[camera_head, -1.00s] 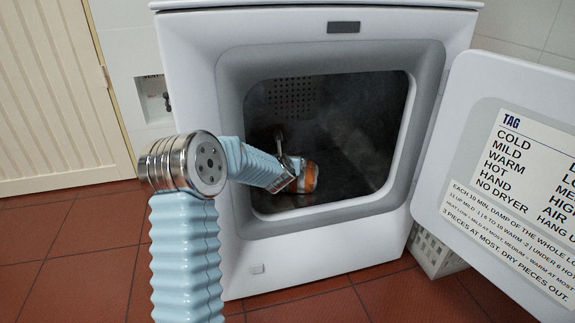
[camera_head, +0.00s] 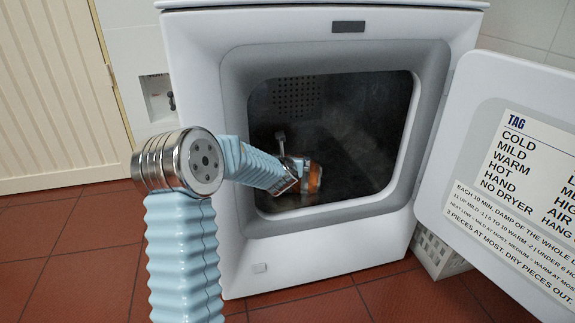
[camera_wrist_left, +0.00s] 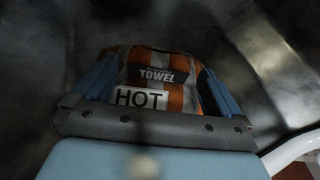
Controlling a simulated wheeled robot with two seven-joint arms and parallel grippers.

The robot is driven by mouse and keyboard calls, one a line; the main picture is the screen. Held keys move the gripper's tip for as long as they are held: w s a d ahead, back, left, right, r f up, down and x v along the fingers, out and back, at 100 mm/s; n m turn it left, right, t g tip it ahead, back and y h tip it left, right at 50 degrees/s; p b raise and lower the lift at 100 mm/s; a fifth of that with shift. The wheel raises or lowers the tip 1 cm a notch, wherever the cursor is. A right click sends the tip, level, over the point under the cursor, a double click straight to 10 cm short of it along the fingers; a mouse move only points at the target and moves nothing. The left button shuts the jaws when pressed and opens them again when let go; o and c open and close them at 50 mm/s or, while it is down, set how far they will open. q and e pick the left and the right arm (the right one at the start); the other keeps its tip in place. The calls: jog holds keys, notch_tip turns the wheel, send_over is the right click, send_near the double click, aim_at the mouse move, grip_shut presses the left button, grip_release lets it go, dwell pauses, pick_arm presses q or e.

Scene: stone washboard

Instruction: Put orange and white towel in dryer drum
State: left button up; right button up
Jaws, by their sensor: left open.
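The orange and white towel (camera_head: 314,177) is inside the dark dryer drum (camera_head: 350,130), low and left of its middle in the head view. In the left wrist view the towel (camera_wrist_left: 165,72) sits between the fingers and carries the labels "TOWEL" and "HOT". My left gripper (camera_head: 297,170) reaches through the dryer opening. Its fingers (camera_wrist_left: 155,95) are open on either side of the towel; contact with them is hard to make out. The towel's underside is hidden. My right gripper is not in view.
The white dryer (camera_head: 330,255) has its door (camera_head: 470,150) swung open to the right, with a printed drying chart (camera_head: 530,170). A white basket (camera_head: 437,254) stands under the door. The opening's rim (camera_head: 330,213) surrounds my arm. Red tiled floor lies in front.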

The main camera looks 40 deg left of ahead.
pick_arm(q)
jog(key=v, duration=1)
jog(key=shift+f, duration=0.1)
jog(key=shift+c, duration=0.5)
